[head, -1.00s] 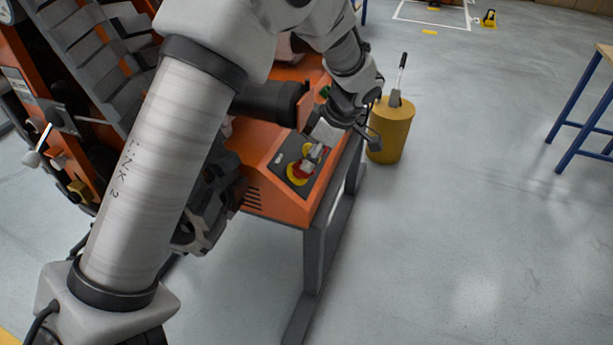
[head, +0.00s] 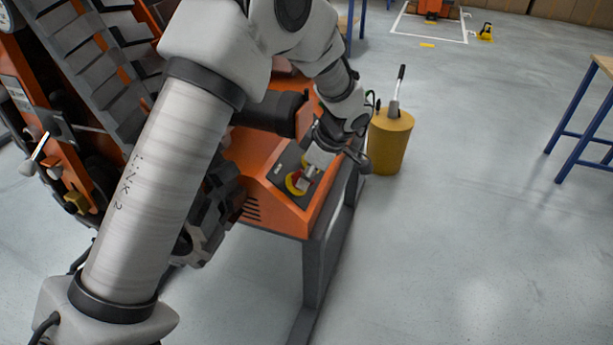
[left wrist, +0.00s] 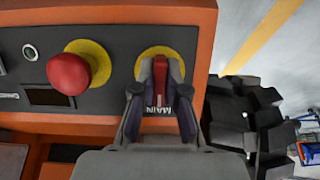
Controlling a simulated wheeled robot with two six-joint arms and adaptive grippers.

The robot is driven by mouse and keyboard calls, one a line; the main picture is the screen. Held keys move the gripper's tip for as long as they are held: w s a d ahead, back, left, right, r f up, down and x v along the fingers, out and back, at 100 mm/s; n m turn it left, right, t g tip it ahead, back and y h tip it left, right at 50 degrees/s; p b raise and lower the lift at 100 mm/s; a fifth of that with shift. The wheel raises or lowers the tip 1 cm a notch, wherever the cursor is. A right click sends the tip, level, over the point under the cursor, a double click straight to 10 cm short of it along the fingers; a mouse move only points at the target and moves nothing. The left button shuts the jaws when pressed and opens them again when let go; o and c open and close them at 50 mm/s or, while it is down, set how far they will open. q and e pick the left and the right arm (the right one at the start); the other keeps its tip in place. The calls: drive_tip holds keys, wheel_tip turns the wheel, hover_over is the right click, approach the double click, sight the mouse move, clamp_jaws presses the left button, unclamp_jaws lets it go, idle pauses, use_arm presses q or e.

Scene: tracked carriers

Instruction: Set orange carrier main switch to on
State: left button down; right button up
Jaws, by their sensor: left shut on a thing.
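The orange carrier (head: 262,196) has a dark control panel (head: 286,163) on its sloped end. The main switch is a red handle (left wrist: 160,84) on a yellow disc (left wrist: 176,54), beside the lettering MAIN. The disc also shows in the head view (head: 291,184), partly covered by my gripper. My left gripper (left wrist: 160,78) is shut on the red handle, one finger on each side. The handle points up and down in the left wrist view. In the head view my left gripper (head: 308,172) reaches down to the panel. My right gripper is not in view.
A red mushroom button (left wrist: 69,74) on a yellow disc sits left of the switch in the left wrist view. The black track (left wrist: 250,112) lies to the right. A yellow bucket-like container (head: 390,142) with a lever stands behind the carrier.

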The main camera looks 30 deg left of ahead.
use_arm(q)
drive_tip(key=shift+r+m+p, duration=0.2)
drive_tip(key=shift+m+p, duration=0.1)
drive_tip(key=shift+p, duration=0.35)
drive_tip(key=m+g+p, duration=0.1)
drive_tip(key=m+p, duration=0.2)
drive_tip(key=p, duration=0.3)
drive_tip(key=m+g+p, duration=0.1)
drive_tip(key=m+p, duration=0.3)
drive_tip(key=p, duration=0.2)
drive_tip(key=shift+s+g, duration=0.1)
drive_tip(key=shift+g, duration=0.2)
drive_tip(key=shift+m+p, duration=0.6)
drive_tip(key=shift+m, duration=0.4)
drive_tip(key=m+g+y+p, duration=0.1)
drive_tip(key=m, duration=0.1)
drive_tip(key=shift+f+m, duration=0.15)
drive_tip(key=shift+m, duration=0.15)
drive_tip(key=m+y+p, duration=0.1)
drive_tip(key=m, duration=0.3)
drive_tip(key=shift+g, duration=0.3)
drive_tip(key=c, duration=1.2)
unclamp_jaws()
